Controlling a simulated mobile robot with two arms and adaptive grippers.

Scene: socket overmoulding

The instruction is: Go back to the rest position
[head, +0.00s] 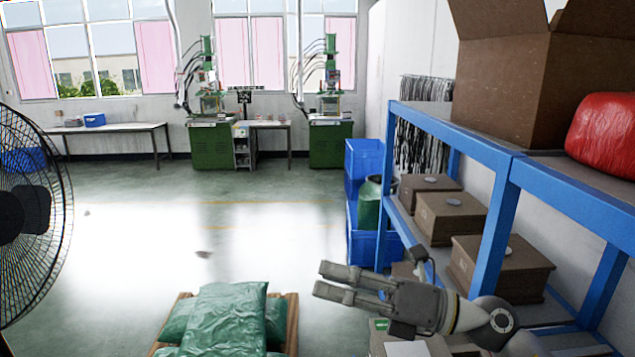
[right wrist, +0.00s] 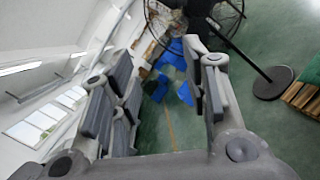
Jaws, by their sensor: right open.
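My right gripper (head: 336,281) is in the lower right of the head view, pointing left, in front of the blue shelf. Its two fingers are apart, with nothing between them. In the right wrist view my right gripper (right wrist: 165,100) also shows spread and empty, with the floor and blue boxes far beyond it. My left gripper is in neither view.
A blue shelf (head: 505,195) with brown boxes (head: 450,215) stands close on the right. Green sacks (head: 225,320) lie on a wooden pallet (head: 292,325) at the bottom. A black fan (head: 30,210) stands at left. Open floor (head: 270,225) lies ahead, with green machines (head: 210,145) behind.

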